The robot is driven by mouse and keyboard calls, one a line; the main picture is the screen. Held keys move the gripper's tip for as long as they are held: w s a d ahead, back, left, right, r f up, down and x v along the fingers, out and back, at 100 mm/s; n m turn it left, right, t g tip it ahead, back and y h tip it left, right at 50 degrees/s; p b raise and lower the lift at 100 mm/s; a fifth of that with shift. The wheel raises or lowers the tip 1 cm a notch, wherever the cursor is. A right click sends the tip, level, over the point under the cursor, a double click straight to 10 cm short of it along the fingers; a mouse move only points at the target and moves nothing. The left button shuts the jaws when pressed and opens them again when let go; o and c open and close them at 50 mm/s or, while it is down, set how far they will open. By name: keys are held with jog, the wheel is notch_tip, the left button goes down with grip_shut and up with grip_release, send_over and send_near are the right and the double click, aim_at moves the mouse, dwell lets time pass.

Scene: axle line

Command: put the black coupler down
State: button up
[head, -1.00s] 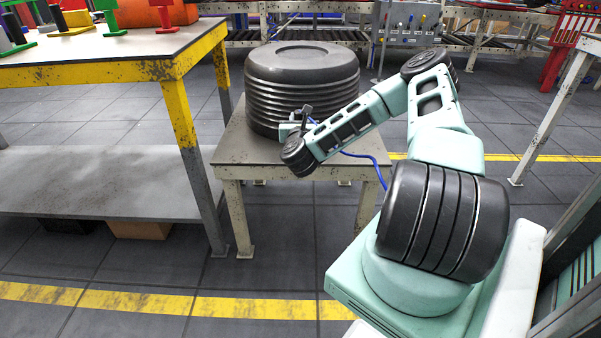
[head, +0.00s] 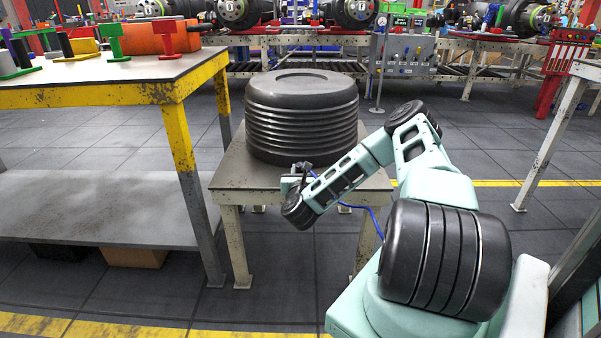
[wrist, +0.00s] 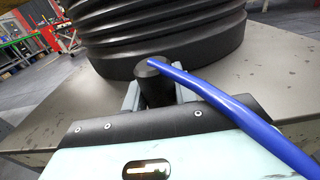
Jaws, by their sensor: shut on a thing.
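My gripper (head: 296,182) is at the front edge of a small worn table, close to a large black ribbed drum. In the wrist view its jaws (wrist: 155,98) are shut on the black coupler (wrist: 154,84), a short dark cylinder with a blue hose (wrist: 215,97) running from its top. The coupler is in front of the drum's lower ribs; I cannot tell whether it touches the table. In the head view the coupler (head: 304,167) is small and partly hidden by my wrist, and the blue hose (head: 362,209) hangs behind my arm.
The ribbed drum (head: 301,120) fills most of the small table (head: 230,178); its front strip is bare. A yellow-edged workbench (head: 80,95) with coloured stands is at the left. A grey control box (head: 405,55) and conveyors are at the back.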

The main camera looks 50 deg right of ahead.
jog(key=shift+f, duration=0.15)
jog(key=o, duration=1.1)
jog(key=shift+c, duration=0.2)
jog(key=shift+r, duration=0.2)
jog(key=p+v, duration=0.2)
jog(key=v, duration=1)
